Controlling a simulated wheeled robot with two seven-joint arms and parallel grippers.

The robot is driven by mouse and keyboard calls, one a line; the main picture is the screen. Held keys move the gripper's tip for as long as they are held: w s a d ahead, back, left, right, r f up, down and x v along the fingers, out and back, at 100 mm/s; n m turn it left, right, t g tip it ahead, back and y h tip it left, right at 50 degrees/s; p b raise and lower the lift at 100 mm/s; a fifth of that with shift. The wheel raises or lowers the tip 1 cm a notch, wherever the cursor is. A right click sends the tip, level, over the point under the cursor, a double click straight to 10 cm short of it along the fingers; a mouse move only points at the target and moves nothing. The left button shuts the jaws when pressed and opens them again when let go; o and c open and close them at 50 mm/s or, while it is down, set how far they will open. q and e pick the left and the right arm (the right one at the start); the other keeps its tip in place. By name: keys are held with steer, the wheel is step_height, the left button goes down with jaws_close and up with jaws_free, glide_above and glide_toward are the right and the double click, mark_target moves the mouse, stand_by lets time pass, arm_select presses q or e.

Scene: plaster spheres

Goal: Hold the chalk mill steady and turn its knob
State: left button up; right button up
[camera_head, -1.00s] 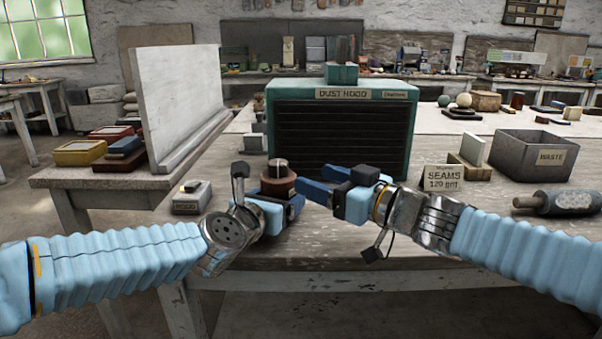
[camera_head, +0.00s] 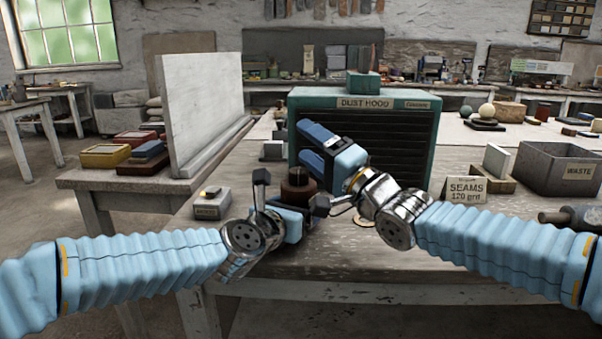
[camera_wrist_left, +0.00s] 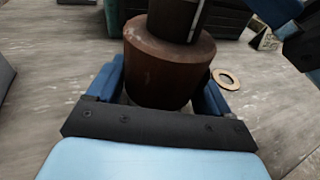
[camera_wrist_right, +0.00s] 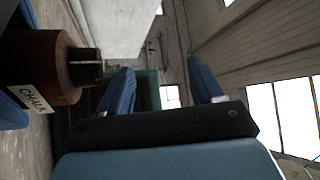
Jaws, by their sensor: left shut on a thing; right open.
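The chalk mill (camera_head: 298,195) is a brown cylinder standing upright near the table's front, before the dust hood. It has a dark knob (camera_wrist_left: 182,18) on top, and a CHALK label (camera_wrist_right: 36,98) shows in the right wrist view. My left gripper (camera_head: 297,208) is shut around the mill's body, one blue finger on each side in the left wrist view. My right gripper (camera_head: 309,149) is open and empty, above and to the right of the mill in the head view, its fingers pointing up and left. In the right wrist view the knob lies outside its fingers.
The green dust hood (camera_head: 420,145) stands close behind the right gripper. A tan ring (camera_head: 363,219) lies on the table right of the mill. A small grey box (camera_head: 211,204) stands left. The SEAMS sign (camera_head: 465,191) and WASTE bin (camera_head: 555,170) are at right.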

mark_target(299, 170)
steer(key=w+d+f+m+h, duration=0.1)
steer(key=w+d+f+m, duration=0.1)
steer(key=m, duration=0.3)
steer(key=w+d+f+m+h, duration=0.1)
steer(key=w+d+f+m, duration=0.1)
steer(key=f+m, duration=0.1)
steer(key=w+d+f+m+h, duration=0.1)
steer(key=w+d+f+m, duration=0.1)
steer(key=m, duration=0.4)
steer(key=shift+w+d+f+m+g+h, duration=0.15)
steer(key=shift+d+f+m+g+h, duration=0.15)
steer(key=s+m+g, duration=0.1)
steer(key=s+d+m+g+y, duration=0.1)
steer(key=s+f+m+g+y, duration=0.1)
steer(key=shift+s+d+g, duration=0.15)
steer(key=shift+s+g, duration=0.15)
steer(key=shift+g, duration=0.1)
steer(key=s+r+g+y, duration=0.2)
steer(key=s+r+g, duration=0.1)
steer(key=s, duration=0.2)
steer(key=x, duration=1)
steer(key=shift+w+a+f+m, duration=0.1)
steer(key=shift+w+a+m, duration=0.2)
steer(key=shift+a, duration=0.3)
